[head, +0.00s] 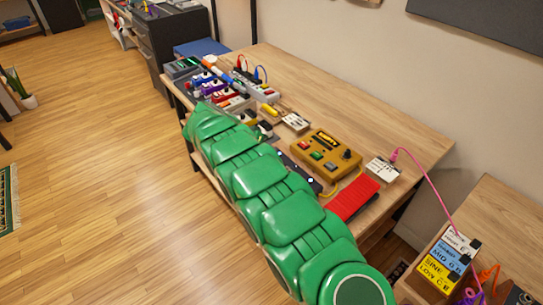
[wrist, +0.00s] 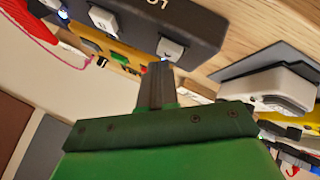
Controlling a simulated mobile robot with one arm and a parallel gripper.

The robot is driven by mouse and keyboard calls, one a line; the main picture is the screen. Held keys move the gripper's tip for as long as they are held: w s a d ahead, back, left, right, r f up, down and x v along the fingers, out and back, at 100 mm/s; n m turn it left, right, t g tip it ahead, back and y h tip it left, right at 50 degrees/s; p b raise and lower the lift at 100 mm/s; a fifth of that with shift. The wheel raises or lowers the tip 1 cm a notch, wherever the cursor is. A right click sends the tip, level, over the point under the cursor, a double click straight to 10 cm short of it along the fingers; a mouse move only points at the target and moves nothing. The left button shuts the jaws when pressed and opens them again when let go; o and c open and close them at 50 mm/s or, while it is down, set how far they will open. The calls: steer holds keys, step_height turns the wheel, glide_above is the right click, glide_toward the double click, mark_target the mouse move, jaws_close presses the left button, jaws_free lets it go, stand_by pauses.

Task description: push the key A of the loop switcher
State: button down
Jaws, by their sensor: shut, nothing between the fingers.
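The loop switcher is a dark grey box (wrist: 205,22) with pale square keys, at the top of the wrist view. Part of the lettering "LO" shows on it. One pale key (wrist: 171,48) lies just beyond my fingertips; its mark looks like an A but is small. Another pale key (wrist: 103,20) is to its left and seems marked B. My gripper (wrist: 160,68) is shut and empty, its tips close to the nearer key; I cannot tell if they touch. In the head view my green arm hides the gripper and part of the dark box (head: 299,171).
A gold box (head: 325,150) with red and green buttons stands behind the switcher. A red pedal (head: 354,197) and a white box (head: 382,170) with a pink cable are to the right. Several pedals crowd the left. The bench's back right (head: 370,120) is bare.

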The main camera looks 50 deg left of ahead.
steer(key=shift+r, duration=0.1)
steer(key=shift+r, duration=3)
steer(key=c, duration=1.5)
jaws_free()
steer(key=shift+w+d+r, duration=0.15)
steer(key=shift+r, duration=0.05)
steer(key=o, duration=1.5)
steer(key=w+d+r+m+g, duration=0.1)
steer(key=d+r, duration=0.1)
steer(key=r, duration=0.1)
steer(key=w+d+r+m+g, duration=0.1)
steer(key=d+r, duration=0.2)
steer(key=w+d+r+m+g, duration=0.1)
steer(key=d+r+g, duration=0.1)
steer(key=d+r, duration=0.1)
steer(key=shift+w+r, duration=0.15)
steer(key=shift+r, duration=0.45)
steer(key=shift+c, duration=0.2)
steer(key=shift+o, duration=0.2)
steer(key=s+d+r+m+g+y, duration=0.2)
steer(key=d+r+g, duration=0.2)
steer(key=d+r, duration=0.4)
step_height(320, 180, up, 6)
steer(key=shift+s+f+g+y, duration=0.1)
steer(key=shift+s+g+y, duration=0.15)
steer(key=shift+g+y, duration=0.15)
step_height(320, 180, down, 10)
step_height(320, 180, up, 10)
steer(key=shift+d, duration=0.15)
